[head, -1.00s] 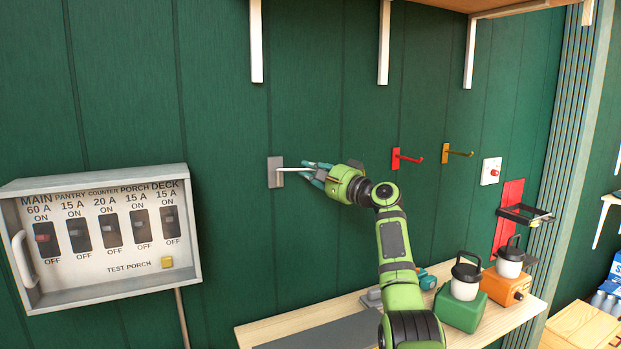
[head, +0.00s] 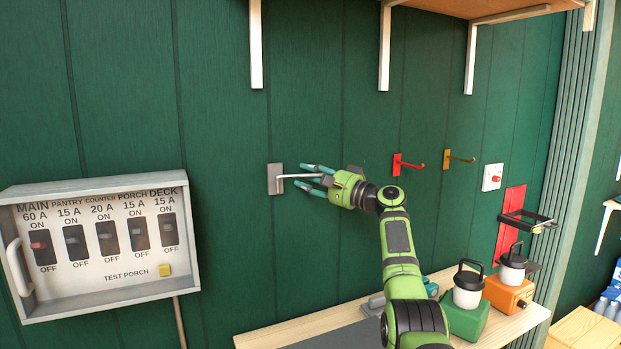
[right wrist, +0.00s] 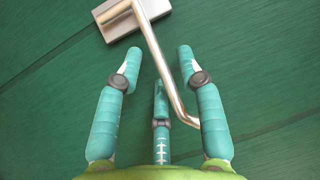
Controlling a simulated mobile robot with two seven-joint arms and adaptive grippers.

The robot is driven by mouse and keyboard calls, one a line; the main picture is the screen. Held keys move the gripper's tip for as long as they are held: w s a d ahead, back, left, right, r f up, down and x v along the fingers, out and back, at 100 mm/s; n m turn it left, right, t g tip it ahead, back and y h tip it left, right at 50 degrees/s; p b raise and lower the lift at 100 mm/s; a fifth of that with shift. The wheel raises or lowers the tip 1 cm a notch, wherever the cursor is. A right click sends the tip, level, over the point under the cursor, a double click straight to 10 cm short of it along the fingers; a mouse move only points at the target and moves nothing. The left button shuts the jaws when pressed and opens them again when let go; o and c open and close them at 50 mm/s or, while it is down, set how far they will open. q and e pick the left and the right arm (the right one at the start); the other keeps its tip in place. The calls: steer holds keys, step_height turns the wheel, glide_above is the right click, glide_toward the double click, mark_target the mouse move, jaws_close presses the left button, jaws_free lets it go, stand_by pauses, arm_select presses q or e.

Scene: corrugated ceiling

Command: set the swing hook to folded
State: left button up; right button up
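The swing hook (head: 276,179) is a grey wall plate with a pale metal arm standing out from the green wall, toward the right in the head view. My right gripper (head: 304,177) is at this arm, with its teal fingers spread above and below it. In the right wrist view the hook's plate (right wrist: 132,17) is at the top, and its bent rod (right wrist: 164,72) runs down between the fingers of the open right gripper (right wrist: 158,62). The rod's lower end lies close to the right finger; contact cannot be told. My left gripper is out of view.
A red hook (head: 407,164) and an orange hook (head: 458,158) are on the wall to the right. A breaker box (head: 100,245) hangs at the left. Shelf brackets (head: 256,45) are above. The wall around the hook is clear.

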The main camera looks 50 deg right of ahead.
steer(key=shift+s+d+r, duration=0.1)
steer(key=v, duration=1.2)
steer(key=shift+r, duration=0.1)
